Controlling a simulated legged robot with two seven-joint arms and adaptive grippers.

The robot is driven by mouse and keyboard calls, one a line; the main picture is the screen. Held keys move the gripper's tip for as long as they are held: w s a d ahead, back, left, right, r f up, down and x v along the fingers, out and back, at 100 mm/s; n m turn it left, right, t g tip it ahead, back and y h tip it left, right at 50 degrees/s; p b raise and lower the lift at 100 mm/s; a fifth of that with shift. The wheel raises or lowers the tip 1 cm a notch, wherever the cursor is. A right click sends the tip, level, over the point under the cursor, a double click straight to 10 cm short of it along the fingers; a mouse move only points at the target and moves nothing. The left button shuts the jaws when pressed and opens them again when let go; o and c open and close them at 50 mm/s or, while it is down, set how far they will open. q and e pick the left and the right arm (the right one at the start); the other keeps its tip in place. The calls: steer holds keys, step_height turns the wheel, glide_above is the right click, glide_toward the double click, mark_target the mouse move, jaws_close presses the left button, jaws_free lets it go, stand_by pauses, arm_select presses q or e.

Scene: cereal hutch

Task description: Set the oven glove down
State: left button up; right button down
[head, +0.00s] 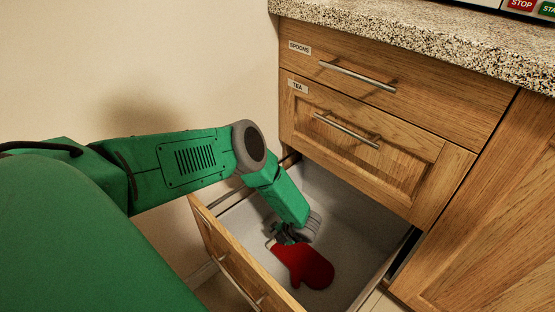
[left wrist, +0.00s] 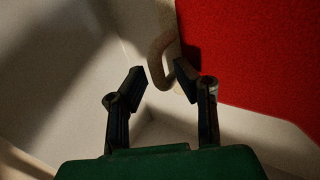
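The red oven glove (head: 305,266) is inside the open bottom drawer (head: 335,205), just beyond my left gripper (head: 284,240). I see no finger pressing on the loop. My right gripper is not in view.
Above the open drawer are two shut drawers labelled TEA (head: 298,86) and SPOONS (head: 300,47), with bar handles. A speckled worktop (head: 420,35) overhangs them. The open drawer's front panel (head: 232,262) stands at the near left. The drawer's right part is bare.

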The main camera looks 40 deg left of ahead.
arm_select(q)
steer(key=p+v, duration=0.5)
steer(key=v, duration=0.7)
steer(key=shift+r+p, duration=0.15)
steer(key=shift+p, duration=0.15)
